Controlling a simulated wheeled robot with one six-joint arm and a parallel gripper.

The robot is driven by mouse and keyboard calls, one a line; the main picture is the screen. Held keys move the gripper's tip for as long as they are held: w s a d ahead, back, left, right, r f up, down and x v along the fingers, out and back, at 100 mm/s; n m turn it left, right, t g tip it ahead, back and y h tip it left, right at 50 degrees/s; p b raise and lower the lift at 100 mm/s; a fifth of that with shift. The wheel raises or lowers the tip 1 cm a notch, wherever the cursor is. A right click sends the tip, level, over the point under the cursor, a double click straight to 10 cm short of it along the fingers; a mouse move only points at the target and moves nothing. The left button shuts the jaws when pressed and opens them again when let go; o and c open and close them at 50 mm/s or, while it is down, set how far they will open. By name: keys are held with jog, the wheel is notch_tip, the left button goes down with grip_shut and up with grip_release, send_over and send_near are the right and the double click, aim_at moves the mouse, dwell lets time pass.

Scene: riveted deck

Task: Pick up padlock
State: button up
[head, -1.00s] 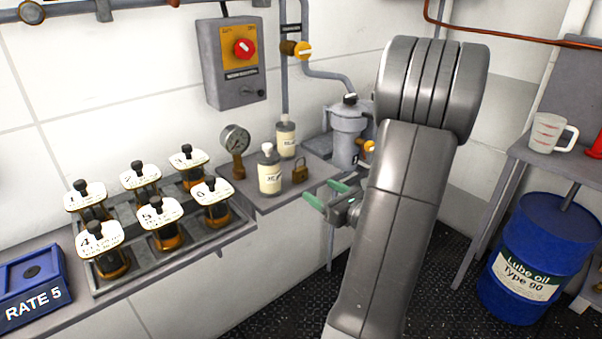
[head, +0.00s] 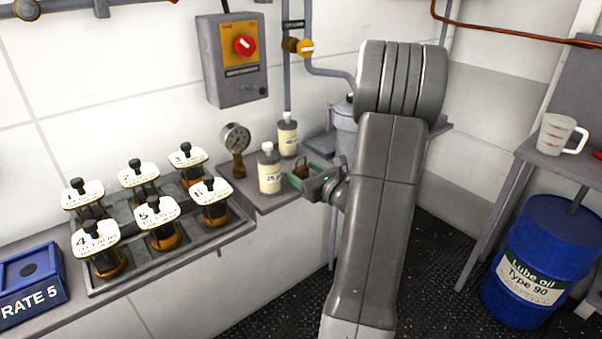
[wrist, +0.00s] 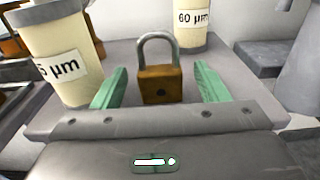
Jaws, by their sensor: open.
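The padlock (wrist: 159,85) stands upright on the grey shelf, with a brass body and a grey metal shackle. In the wrist view it sits between the two green fingers of my gripper (wrist: 160,88), with a gap on each side. In the head view my gripper (head: 305,175) is at the shelf's front edge, and its fingers partly hide the padlock (head: 301,168). The gripper is open and holds nothing.
A white-capped bottle (head: 269,172) stands close left of the padlock, and another bottle (head: 287,136) stands behind. A pressure gauge (head: 236,145) is further left. A rack of numbered jars (head: 150,215) fills the left bench. A filter housing is partly hidden behind my arm.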

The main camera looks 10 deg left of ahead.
jog(key=shift+c, duration=0.2)
jog(key=c, duration=1.1)
jog(key=shift+o, duration=0.2)
